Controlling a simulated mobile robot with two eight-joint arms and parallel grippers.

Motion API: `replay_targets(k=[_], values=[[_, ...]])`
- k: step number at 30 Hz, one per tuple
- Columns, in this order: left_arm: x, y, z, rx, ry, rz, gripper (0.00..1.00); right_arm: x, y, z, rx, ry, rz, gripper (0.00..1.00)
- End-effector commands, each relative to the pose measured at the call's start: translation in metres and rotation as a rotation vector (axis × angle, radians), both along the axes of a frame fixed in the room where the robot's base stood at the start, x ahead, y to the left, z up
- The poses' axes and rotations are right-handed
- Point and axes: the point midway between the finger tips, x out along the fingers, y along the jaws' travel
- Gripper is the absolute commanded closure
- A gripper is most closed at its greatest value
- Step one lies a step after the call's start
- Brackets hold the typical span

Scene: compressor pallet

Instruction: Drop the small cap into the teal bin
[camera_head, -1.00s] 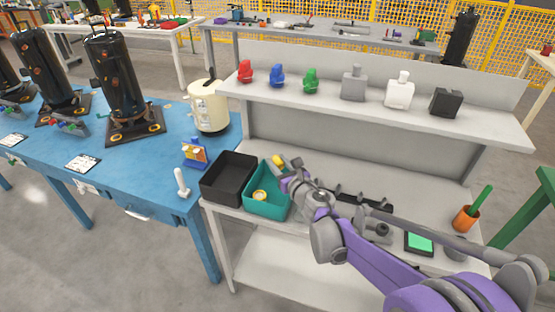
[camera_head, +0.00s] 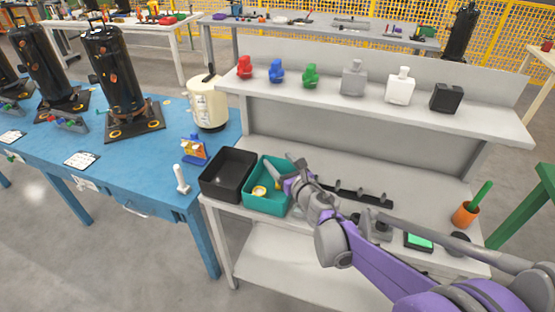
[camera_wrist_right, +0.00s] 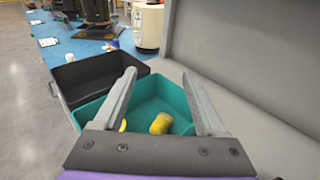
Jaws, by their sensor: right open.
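A second yellow piece (camera_wrist_right: 122,125) shows in the bin, mostly hidden by the left finger in that view. A yellow and white piece (camera_head: 259,191) shows in the bin in the head view. My right gripper (camera_head: 289,162) is open and empty over the bin (camera_wrist_right: 159,76). My left gripper is not in view.
A black bin (camera_head: 222,190) stands left of the teal bin. A dark rack (camera_head: 357,194) lies to the right of my gripper, and an upper shelf (camera_head: 375,115) with colored parts runs behind. A blue table (camera_head: 130,175) with compressors stands at left.

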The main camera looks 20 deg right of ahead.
Motion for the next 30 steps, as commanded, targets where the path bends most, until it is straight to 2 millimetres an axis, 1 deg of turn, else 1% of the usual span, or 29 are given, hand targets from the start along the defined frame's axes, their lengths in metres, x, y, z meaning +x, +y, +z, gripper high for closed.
replay_targets(k=[1, 6, 9, 12, 15, 18, 30], values=[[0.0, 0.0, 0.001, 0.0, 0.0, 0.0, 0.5, -0.01, -0.002, 0.002, 0.0, 0.0, -0.002, 0.27], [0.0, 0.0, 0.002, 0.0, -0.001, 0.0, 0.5, -0.045, -0.009, 0.007, 0.0, 0.0, -0.002, 0.27], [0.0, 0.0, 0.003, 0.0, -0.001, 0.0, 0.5, -0.063, -0.012, 0.01, 0.0, 0.0, -0.002, 0.27], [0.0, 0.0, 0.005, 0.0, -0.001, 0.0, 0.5, -0.076, -0.015, 0.012, 0.0, 0.0, -0.002, 0.27], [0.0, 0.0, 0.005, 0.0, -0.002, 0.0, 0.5, -0.083, -0.016, 0.013, 0.0, 0.0, -0.001, 0.27], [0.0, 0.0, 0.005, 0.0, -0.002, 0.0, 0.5, -0.086, -0.017, 0.013, 0.0, 0.0, -0.001, 0.27], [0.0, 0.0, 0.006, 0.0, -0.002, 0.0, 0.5, -0.087, -0.017, 0.015, 0.015, 0.001, -0.008, 0.27]])
